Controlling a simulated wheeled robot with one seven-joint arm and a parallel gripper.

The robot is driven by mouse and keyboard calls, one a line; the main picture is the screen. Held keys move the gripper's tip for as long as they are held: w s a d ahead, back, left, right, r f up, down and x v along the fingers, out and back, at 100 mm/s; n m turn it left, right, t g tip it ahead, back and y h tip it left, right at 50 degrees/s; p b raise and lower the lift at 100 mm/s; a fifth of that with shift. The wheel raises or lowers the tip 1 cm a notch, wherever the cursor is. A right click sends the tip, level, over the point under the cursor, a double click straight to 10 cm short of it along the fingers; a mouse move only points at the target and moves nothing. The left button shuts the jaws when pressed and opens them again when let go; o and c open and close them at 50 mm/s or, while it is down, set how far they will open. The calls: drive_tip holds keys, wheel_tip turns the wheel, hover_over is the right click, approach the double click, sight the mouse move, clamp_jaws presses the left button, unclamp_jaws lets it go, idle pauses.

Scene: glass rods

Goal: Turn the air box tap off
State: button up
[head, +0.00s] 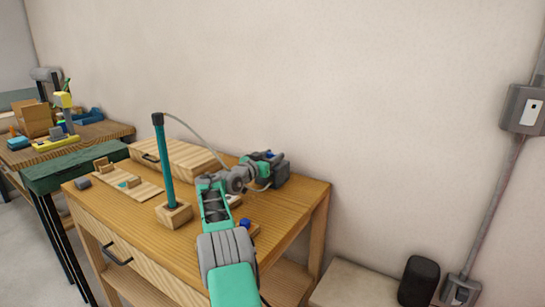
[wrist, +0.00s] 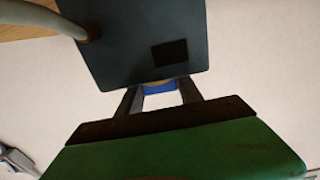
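The air box stands at the back right of the wooden table, a dark blue-grey box (head: 277,170) partly behind my gripper. In the wrist view its dark face (wrist: 125,45) fills the top, with a pale hose (wrist: 85,32) at its left. A blue part (wrist: 160,87), which looks like the tap, shows at the box's lower edge, between my fingers. My gripper (wrist: 160,98) has its two fingers apart on either side of the blue part. Whether they touch it is hidden. In the head view my gripper (head: 258,172) is up against the box.
A teal rod (head: 164,160) stands upright in a wooden block (head: 174,214) left of my arm, with a hose from its top toward the box. A flat wooden case (head: 177,157) lies behind. A small blue object (head: 245,223) sits near my forearm. The wall is close behind.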

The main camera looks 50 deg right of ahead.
drive_tip(key=o, duration=0.4)
drive_tip(key=shift+r, duration=0.15)
wheel_tip(320, 180, up, 3)
drive_tip(key=shift+f+p, duration=0.2)
drive_tip(key=shift+p, duration=0.1)
drive_tip(key=s+a+r, duration=0.3)
drive_tip(key=s+a+r+b, duration=0.1)
drive_tip(key=s+a+r, duration=0.2)
drive_tip(key=a, duration=0.1)
drive_tip(key=s+a+r, duration=0.3)
drive_tip(key=r, duration=0.1)
drive_tip(key=shift+s+a, duration=0.15)
drive_tip(key=shift+a, duration=0.15)
